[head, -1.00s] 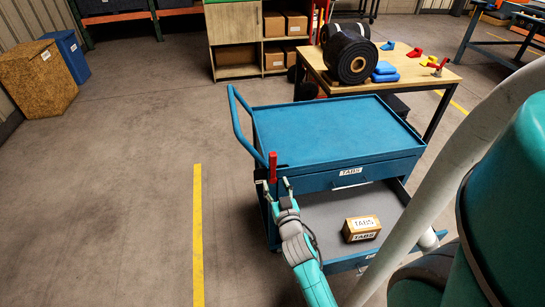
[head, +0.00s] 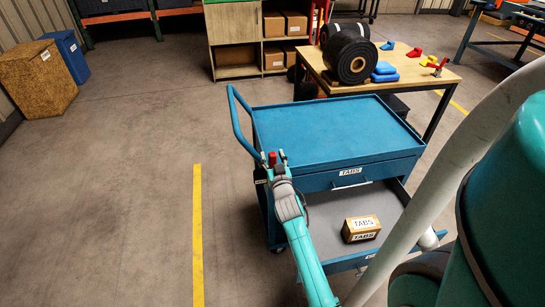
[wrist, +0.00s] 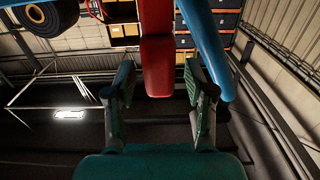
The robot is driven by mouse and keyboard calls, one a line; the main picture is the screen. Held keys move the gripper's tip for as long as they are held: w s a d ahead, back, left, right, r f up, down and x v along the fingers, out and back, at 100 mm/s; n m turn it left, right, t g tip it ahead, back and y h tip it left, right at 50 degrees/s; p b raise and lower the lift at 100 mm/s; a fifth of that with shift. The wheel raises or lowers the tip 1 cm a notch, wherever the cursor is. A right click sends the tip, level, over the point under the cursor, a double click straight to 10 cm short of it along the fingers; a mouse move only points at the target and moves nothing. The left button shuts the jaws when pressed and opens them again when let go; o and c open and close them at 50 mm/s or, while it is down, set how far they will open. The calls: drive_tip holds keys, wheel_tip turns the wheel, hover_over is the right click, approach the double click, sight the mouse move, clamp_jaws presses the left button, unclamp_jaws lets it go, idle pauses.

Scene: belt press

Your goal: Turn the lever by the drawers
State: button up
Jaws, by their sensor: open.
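The red lever (head: 272,158) is at the front left corner of the blue cart (head: 335,132), beside its drawers. In the head view only its top shows, and my gripper hides the rest. In the wrist view the red lever (wrist: 157,55) comes down from the top of the picture between my fingers. My gripper (head: 273,156) is at the lever, its fingers spread on either side. In the wrist view my gripper (wrist: 159,88) is open, with gaps between the lever and both fingers.
The cart's blue handle (head: 238,125) rises close to the lever. The lower drawer (head: 330,215) is pulled out, with a TABS box (head: 361,228) in it; the upper drawer (head: 345,175) is shut. A wooden table (head: 425,72) with a black roll stands behind. Floor to the left is clear.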

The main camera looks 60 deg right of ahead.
drive_tip(key=shift+w+d, duration=0.2)
clamp_jaws()
drive_tip(key=shift+w+a+f+n, duration=0.1)
drive_tip(key=shift+w+a+n, duration=0.55)
drive_tip(key=shift+n, duration=0.25)
unclamp_jaws()
drive_tip(key=shift+d, duration=0.1)
drive_tip(key=shift+s, duration=0.15)
